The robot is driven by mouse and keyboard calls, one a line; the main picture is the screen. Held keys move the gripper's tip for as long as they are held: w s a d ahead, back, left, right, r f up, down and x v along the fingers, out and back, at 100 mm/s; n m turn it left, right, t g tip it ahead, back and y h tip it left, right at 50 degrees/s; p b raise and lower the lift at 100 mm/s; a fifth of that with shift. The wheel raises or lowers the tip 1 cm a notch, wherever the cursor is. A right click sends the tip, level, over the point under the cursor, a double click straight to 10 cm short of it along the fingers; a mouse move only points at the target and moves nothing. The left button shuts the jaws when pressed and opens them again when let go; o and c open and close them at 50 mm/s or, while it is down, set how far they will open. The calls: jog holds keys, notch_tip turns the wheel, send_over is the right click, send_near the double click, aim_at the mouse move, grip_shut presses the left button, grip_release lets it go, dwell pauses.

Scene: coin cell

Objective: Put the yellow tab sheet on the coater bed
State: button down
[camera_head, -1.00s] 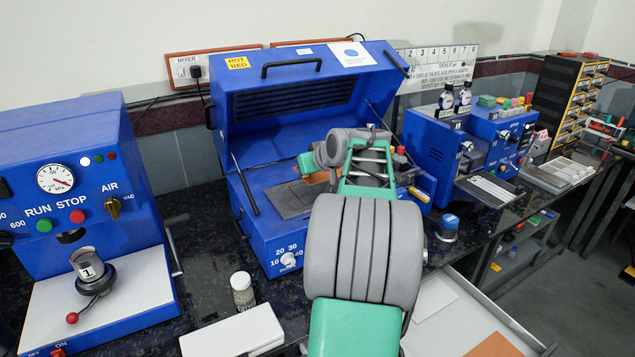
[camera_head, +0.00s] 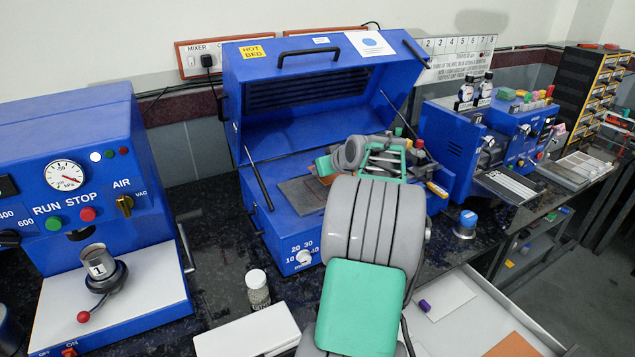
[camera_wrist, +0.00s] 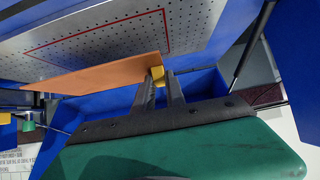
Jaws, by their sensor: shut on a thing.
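The coater is a blue machine (camera_head: 325,95) with its lid raised, marked HOT BED. Its coater bed (camera_head: 298,192) is grey and partly hidden behind my arm. In the wrist view the bed (camera_wrist: 205,22) is a perforated metal plate with a red outline. The sheet (camera_wrist: 105,74) is orange-brown with a small yellow tab (camera_wrist: 157,75). My gripper (camera_wrist: 161,85) is shut on the tab, and the sheet extends from it close to the bed. The wrist view does not show clearly whether they touch. In the head view my gripper is largely hidden over the bed's right part.
A blue press (camera_head: 75,180) with a metal cup stands left. A small jar (camera_head: 257,288) and a white box (camera_head: 247,332) lie in front. Other blue equipment (camera_head: 455,130) stands right.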

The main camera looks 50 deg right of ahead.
jog(key=f, duration=0.2)
jog(key=w+a+f+p, duration=0.1)
jog(key=shift+f, duration=0.35)
jog(key=shift+s+f, duration=0.1)
jog(key=shift+f, duration=0.25)
jog(key=shift+f, duration=0.1)
jog(key=shift+f+b, duration=0.15)
jog(key=shift+b, duration=0.2)
jog(key=c, duration=1.4)
grip_release()
